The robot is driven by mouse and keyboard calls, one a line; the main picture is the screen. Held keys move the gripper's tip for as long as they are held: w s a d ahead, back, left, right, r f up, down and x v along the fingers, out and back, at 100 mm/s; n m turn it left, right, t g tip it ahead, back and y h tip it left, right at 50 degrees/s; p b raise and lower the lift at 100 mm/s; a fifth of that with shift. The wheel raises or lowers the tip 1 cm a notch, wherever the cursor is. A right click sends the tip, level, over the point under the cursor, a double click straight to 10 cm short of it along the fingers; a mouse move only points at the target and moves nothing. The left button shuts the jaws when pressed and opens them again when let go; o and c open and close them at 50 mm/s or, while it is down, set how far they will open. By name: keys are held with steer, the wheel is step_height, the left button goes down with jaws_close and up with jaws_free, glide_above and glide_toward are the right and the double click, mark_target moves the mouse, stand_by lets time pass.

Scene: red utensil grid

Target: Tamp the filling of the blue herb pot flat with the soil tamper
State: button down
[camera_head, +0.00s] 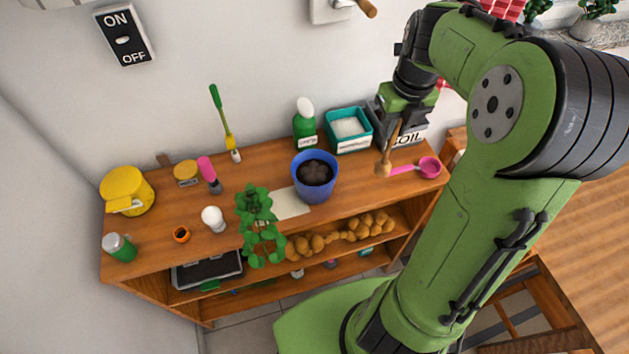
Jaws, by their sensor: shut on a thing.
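The blue herb pot (314,191) stands upright on the wooden shelf top, with dark, lumpy soil (314,172) inside it. My gripper (400,117) is to the right of the pot, pointing down, and is shut on the soil tamper (387,153). The tamper is a light brown wooden tool with a wider lower end. It hangs slightly tilted, apart from the pot, its lower end near the handle of a pink scoop (430,167). I cannot tell how high the lower end is above the top. The finger contact is small and partly hidden.
Behind the pot are a green bottle (305,129), a teal tray (349,133) and a soil box (411,135). A leafy green plant (256,208) is left of the pot at the front edge.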

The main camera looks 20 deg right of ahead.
steer(key=w+a, duration=0.6)
steer(key=a, duration=0.6)
steer(key=shift+a, duration=0.4)
steer(key=shift+w+f, duration=0.1)
steer(key=shift+f, duration=0.05)
step_height(320, 180, down, 4)
steer(key=b, duration=0.4)
steer(key=shift+r+b, duration=0.2)
steer(key=shift+b, duration=0.1)
stand_by(0.3)
steer(key=shift+f+b, duration=0.3)
steer(key=shift+b, duration=0.3)
stand_by(0.5)
steer(key=shift+r, duration=0.1)
stand_by(0.3)
